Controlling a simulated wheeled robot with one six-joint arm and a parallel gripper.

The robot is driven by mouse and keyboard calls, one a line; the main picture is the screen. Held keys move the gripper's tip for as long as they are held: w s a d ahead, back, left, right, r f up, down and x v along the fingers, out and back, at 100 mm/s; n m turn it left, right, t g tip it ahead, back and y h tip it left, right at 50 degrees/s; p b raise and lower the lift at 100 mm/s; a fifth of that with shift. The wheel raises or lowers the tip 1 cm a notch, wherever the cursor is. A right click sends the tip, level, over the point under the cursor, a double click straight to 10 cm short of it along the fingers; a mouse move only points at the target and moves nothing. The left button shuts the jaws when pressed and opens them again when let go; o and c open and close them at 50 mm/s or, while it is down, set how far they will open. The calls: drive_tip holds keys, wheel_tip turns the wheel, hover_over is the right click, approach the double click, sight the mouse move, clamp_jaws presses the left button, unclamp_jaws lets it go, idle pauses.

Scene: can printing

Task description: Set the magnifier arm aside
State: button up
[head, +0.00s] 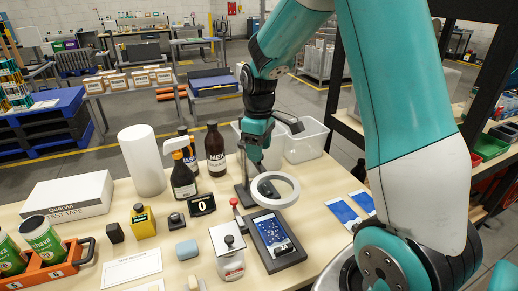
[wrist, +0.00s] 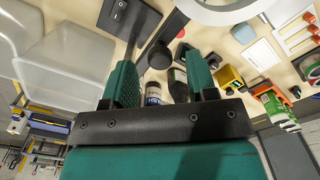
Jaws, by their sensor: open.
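My gripper (head: 262,160) is just behind the ring, pointing down, near the magnifier's arm. In the wrist view my gripper (wrist: 160,80) has its two teal fingers apart, with nothing clearly held. A round black knob (wrist: 157,55) shows just beyond the gap between them. The white ring (wrist: 222,10) is cut off at the top edge. Contact with the magnifier cannot be told.
A spray bottle (head: 183,181) and a brown bottle (head: 215,152) stand left of my gripper. Clear bins (head: 303,142) stand behind it. Bare bench lies right of the ring, before blue cards (head: 342,211).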

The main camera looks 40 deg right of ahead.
drive_tip(key=shift+f, duration=0.8)
clamp_jaws()
